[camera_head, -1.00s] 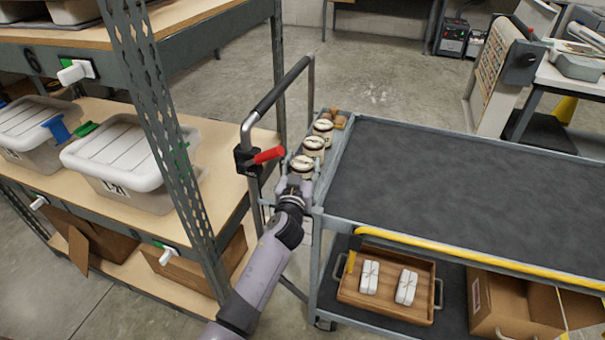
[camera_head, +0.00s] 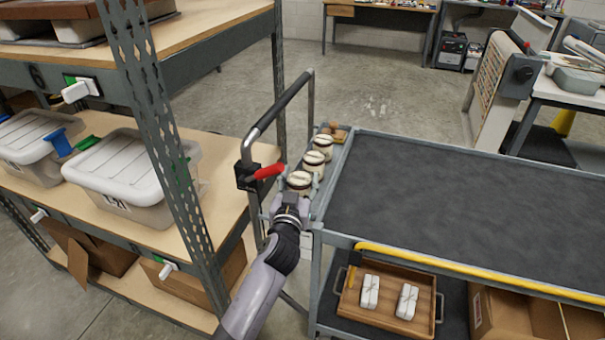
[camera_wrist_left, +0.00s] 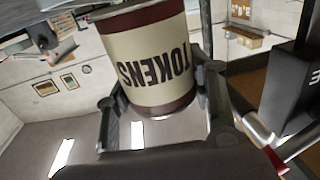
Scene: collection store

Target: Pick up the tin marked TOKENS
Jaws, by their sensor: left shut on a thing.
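The tin marked TOKENS (camera_wrist_left: 158,60) is cream with dark red-brown bands. In the left wrist view its lettering is upside down, and it sits between the two fingers of my left gripper (camera_wrist_left: 165,125). In the head view the gripper (camera_head: 293,197) is shut on this tin (camera_head: 299,181), the nearest in a row at the left end of the cart. Two similar tins (camera_head: 313,161) (camera_head: 323,145) stand behind it; their labels cannot be read. Whether the held tin is clear of the surface beneath cannot be told. My right gripper is not in view.
A red lever (camera_head: 269,171) on the cart's handle is close to the left of the held tin. Small brown items (camera_head: 336,132) lie beyond the tins. The cart's dark top (camera_head: 450,200) is bare. A metal shelf post (camera_head: 160,130) stands left.

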